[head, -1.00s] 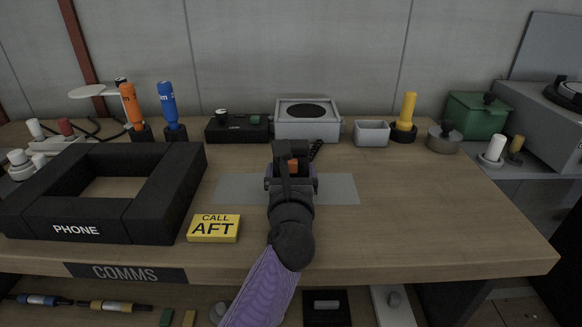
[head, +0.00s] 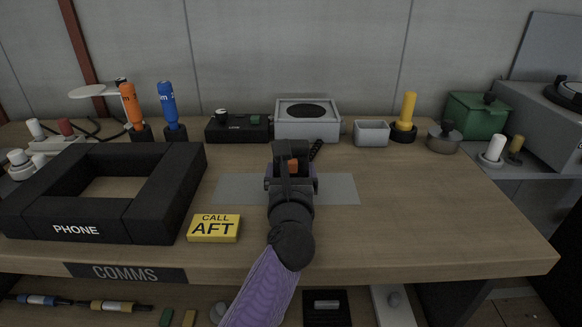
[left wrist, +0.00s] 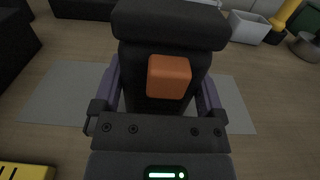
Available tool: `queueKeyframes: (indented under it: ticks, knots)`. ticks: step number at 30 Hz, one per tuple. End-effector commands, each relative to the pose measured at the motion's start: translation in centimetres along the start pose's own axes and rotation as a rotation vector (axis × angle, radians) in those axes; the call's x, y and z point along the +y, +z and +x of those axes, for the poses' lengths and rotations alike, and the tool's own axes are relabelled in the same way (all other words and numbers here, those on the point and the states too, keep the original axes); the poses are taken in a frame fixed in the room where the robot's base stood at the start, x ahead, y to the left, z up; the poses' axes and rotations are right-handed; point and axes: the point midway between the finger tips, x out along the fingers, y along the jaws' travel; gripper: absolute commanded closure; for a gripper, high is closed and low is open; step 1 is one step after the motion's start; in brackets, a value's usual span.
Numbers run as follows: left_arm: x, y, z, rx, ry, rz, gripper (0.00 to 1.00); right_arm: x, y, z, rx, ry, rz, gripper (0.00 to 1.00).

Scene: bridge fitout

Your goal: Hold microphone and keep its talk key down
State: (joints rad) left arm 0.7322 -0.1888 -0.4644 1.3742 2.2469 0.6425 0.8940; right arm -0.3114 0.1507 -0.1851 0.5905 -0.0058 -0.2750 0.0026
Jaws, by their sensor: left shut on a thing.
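My left gripper (head: 291,178) is over the grey mat (head: 341,188) in the middle of the bench, shut on the black microphone. In the left wrist view the microphone (left wrist: 170,30) sits between the two fingers of the gripper (left wrist: 161,95). Its orange talk key (left wrist: 169,77) faces the wrist camera, and no finger covers it there. The key (head: 293,165) also shows small in the head view. I cannot tell whether the key is pressed. My right gripper is not in view.
A black PHONE frame (head: 75,231) and a yellow CALL AFT block (head: 213,228) stand to the left. A grey speaker box (head: 307,128), a small grey bin (head: 371,133) and a yellow torch (head: 406,112) stand at the back. The bench right of the mat is clear.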

Motion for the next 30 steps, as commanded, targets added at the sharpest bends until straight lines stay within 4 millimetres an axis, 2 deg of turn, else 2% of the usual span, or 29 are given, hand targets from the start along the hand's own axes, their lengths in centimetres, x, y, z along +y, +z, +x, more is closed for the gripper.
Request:
queueKeyframes:
  ticks: [13, 30]
  knots:
    - [0.0, -0.11, -0.01, 0.002, 0.0, 0.0, 0.96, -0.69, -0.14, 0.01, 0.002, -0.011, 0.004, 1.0]
    - [0.01, -0.1, 0.0, 0.002, 0.0, 0.0, 0.96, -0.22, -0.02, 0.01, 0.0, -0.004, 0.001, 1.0]
